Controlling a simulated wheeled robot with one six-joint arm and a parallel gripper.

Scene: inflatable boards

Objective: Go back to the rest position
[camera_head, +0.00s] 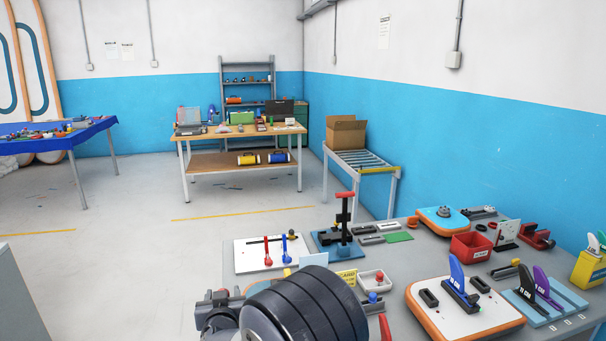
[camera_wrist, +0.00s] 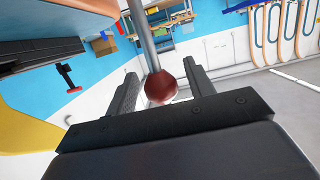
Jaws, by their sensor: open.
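My gripper (camera_wrist: 161,72) is open in the wrist view, with its two dark fingers apart. A dark red ball knob (camera_wrist: 161,88) on a grey rod (camera_wrist: 142,35) shows between the fingers. I see a gap on each side of the knob, but cannot tell its depth relative to the fingertips. In the head view, my dark rounded arm link fills the bottom middle, and the gripper's fingers cannot be made out there.
A wooden table (camera_head: 241,132) stands farther back. Open floor lies left of the workbench.

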